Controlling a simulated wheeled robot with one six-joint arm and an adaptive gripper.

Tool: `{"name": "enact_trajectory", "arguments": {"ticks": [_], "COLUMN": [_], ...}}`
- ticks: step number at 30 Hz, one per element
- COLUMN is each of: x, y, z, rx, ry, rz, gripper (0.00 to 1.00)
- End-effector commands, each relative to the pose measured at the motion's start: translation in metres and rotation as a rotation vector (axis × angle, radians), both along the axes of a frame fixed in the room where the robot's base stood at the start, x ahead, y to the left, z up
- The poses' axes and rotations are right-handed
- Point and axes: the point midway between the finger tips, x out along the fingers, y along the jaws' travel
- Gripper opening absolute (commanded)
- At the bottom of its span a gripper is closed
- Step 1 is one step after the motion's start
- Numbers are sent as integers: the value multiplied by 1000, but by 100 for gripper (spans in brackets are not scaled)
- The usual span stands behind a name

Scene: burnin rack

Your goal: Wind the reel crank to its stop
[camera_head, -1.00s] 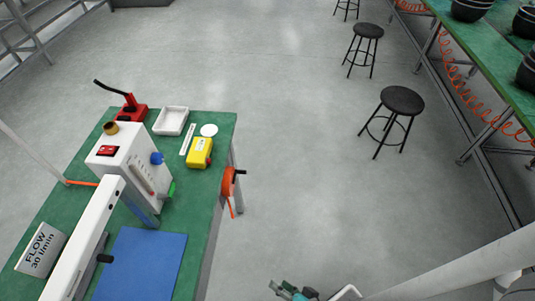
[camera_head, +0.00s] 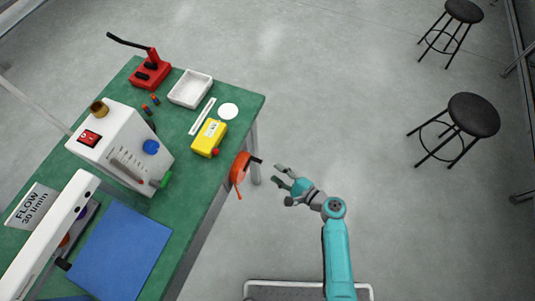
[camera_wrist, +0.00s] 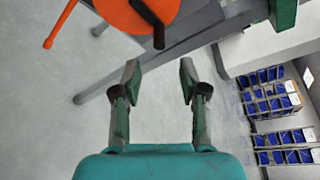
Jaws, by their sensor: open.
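The orange reel (camera_head: 239,170) is mounted at the right edge of the green bench, with a dark crank handle (camera_head: 256,160) sticking out to the right. In the wrist view the orange reel (camera_wrist: 118,12) is at the top, partly cut off by the frame edge, with its dark crank (camera_wrist: 150,20) across its face. An orange arm with a ball end (camera_wrist: 62,24) extends to its lower left. My gripper (camera_head: 280,176) is open and empty, just right of the reel and apart from it. In the wrist view my gripper (camera_wrist: 158,75) has its fingers spread below the crank.
The green bench (camera_head: 240,103) carries a white machine (camera_head: 108,140), a yellow device (camera_head: 209,137), a white tray (camera_head: 190,88), a red lever tool (camera_head: 150,70) and a blue mat (camera_head: 120,255). Black stools (camera_head: 474,115) stand at right. The floor between is clear.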

Motion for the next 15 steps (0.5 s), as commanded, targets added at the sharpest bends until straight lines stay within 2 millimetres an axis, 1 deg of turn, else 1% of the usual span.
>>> {"name": "enact_trajectory", "arguments": {"ticks": [5, 15], "x": [13, 48], "y": [19, 63], "z": [-5, -18], "rx": [-2, -3], "ry": [-1, -1], "rz": [4, 2], "gripper": [43, 43]}}
